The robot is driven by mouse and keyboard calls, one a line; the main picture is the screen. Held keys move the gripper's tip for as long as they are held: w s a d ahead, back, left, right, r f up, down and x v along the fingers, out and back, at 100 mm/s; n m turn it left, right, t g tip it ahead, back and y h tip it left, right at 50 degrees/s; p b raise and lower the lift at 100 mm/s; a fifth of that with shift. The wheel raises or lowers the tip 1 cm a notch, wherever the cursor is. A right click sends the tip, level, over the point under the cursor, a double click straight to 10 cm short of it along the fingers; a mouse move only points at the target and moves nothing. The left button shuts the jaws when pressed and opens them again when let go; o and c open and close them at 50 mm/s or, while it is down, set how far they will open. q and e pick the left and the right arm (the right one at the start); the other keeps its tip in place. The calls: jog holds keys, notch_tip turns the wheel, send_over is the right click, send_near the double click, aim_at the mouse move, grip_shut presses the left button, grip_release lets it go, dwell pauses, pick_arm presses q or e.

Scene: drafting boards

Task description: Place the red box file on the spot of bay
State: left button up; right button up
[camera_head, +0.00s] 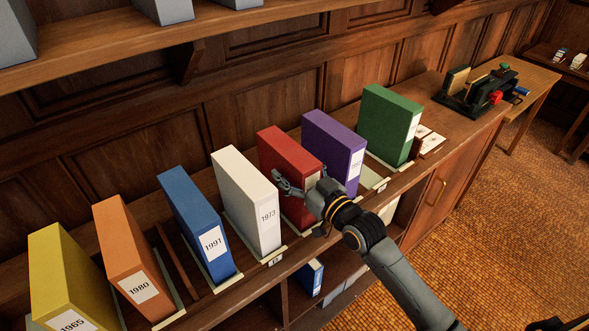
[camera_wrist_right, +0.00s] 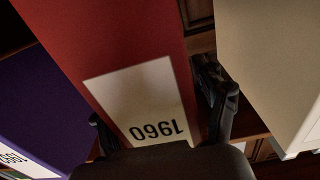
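The red box file (camera_head: 288,150) stands upright in the row on the wooden counter, between the white and purple files. In the right wrist view the red box file (camera_wrist_right: 115,35) shows a label reading 1960 upside down. My right gripper (camera_head: 303,188) is at its front face, with fingers spread to either side. In the right wrist view my right gripper (camera_wrist_right: 163,112) has a small gap between one finger and the file's edge; contact at the other finger is unclear. A small bay tag (camera_head: 275,260) is on the counter edge below the white file. My left gripper is not in view.
White (camera_head: 246,200), purple (camera_head: 335,145), green (camera_head: 390,125), blue (camera_head: 198,222), orange (camera_head: 133,255) and yellow (camera_head: 68,275) files stand close by. A gap with a thin wooden divider (camera_head: 176,262) lies between orange and blue. A shelf (camera_head: 150,45) runs above.

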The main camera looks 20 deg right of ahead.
jog(key=shift+r, duration=0.1)
jog(key=b+v, duration=0.2)
jog(key=v, duration=1)
jog(key=shift+b, duration=0.3)
